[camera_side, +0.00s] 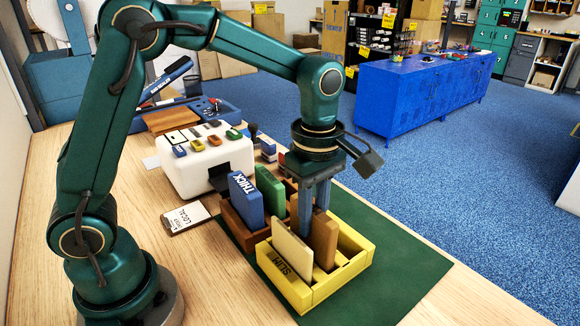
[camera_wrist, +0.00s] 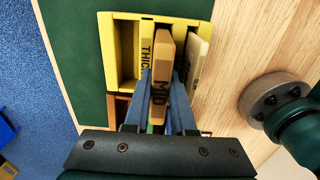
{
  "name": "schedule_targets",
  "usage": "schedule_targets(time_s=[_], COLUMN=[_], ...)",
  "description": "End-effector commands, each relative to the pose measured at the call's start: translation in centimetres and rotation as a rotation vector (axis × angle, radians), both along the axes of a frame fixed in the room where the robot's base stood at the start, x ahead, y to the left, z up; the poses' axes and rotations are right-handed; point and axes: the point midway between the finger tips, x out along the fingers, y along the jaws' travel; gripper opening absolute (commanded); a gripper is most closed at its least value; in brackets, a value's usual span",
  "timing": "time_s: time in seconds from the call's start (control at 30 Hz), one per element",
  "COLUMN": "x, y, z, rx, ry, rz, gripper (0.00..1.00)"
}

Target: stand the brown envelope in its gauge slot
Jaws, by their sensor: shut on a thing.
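The brown envelope (camera_side: 323,238) is a thick tan slab, marked MID in the wrist view (camera_wrist: 162,60). My gripper (camera_side: 308,212) is shut on it, with one finger on each broad face in the wrist view (camera_wrist: 161,88). The envelope is upright at the middle slot of the yellow gauge (camera_side: 342,280), between the empty THICK slot and the SLIM slot. Its lower edge is hidden by the gauge and the cream envelope, so I cannot tell whether it touches the slot floor. The cream envelope (camera_side: 291,250) stands in the SLIM slot.
A brown wooden rack (camera_side: 238,229) behind the gauge holds a blue THICK envelope (camera_side: 246,200) and a green one (camera_side: 270,190). A white machine (camera_side: 203,165) and a LOCAL card (camera_side: 186,216) are to the left. The green mat (camera_side: 400,262) is clear at right.

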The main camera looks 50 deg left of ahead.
Motion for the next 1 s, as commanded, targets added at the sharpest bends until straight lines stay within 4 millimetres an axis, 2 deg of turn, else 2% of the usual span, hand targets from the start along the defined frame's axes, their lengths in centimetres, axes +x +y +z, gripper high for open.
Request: schedule_targets(time_s=[0.5,0.8,0.83,0.9,0.93,1.0], x=[0.0,0.0,0.0,0.0,0.0,0.0], y=[0.0,0.0,0.0,0.0,0.0,0.0], z=[-1.4,-1.5,-1.5,-1.5,-1.5,-1.5], rx=[0.0,0.0,0.0,0.0,0.0,0.0], ry=[0.001,0.0,0.0,0.0,0.0,0.0], rz=[0.0,0.0,0.0,0.0,0.0,0.0], gripper=[0.0,0.0,0.27,0.54,0.58,0.58])
